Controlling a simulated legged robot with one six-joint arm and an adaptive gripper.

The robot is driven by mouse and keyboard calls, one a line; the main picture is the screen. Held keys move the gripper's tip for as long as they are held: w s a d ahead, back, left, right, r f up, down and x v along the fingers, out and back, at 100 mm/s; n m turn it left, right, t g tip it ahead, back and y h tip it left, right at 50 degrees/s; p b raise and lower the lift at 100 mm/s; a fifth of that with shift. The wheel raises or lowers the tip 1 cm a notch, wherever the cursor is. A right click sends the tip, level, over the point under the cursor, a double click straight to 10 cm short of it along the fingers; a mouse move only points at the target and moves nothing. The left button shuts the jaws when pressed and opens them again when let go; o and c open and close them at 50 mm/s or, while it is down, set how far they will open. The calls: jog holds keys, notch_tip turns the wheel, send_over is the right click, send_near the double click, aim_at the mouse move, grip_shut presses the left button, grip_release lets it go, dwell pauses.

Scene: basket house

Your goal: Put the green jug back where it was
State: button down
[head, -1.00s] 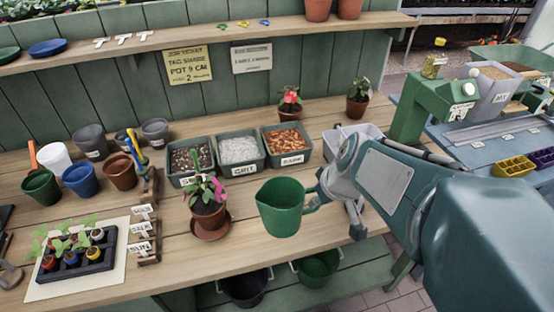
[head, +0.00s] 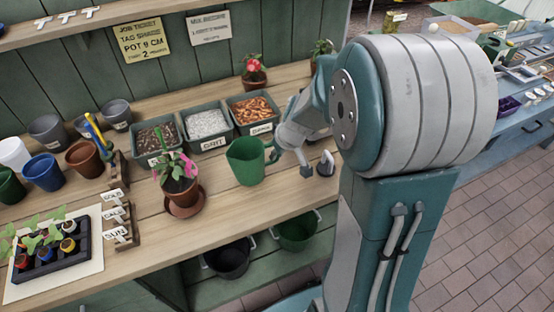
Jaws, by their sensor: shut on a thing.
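The green jug (head: 244,163) is upright over the wooden bench, right of the potted pink-flowered plant and in front of the labelled bins. Its handle is on the right side. My gripper (head: 275,154) is shut on the jug at its handle side, and my arm reaches in from the right. The fingertips are partly hidden by the jug and small in the view. I cannot tell whether the jug's base touches the bench.
The potted plant (head: 180,178) stands close left of the jug. The grit bin (head: 206,124) and its neighbours stand behind. A small flowering pot (head: 254,73) is at the back. Bare bench (head: 235,208) lies in front of the jug. Buckets (head: 297,231) sit below.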

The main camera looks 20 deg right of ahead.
aim_at(277, 160)
jog(key=shift+w+f, duration=0.1)
jog(key=shift+f, duration=1.5)
jog(key=shift+f, duration=0.1)
jog(key=c, duration=0.7)
grip_release()
jog(key=v, duration=1.2)
jog(key=s+a+r, duration=0.2)
jog(key=s+a, duration=0.1)
jog(key=s, duration=0.2)
jog(key=s+a+r+m+h, duration=0.1)
jog(key=s+a+r, duration=0.2)
jog(key=s, duration=0.2)
jog(key=s+a+r+m+t, duration=0.1)
jog(key=s+a+r, duration=0.2)
jog(key=s, duration=0.3)
jog(key=shift+r, duration=0.15)
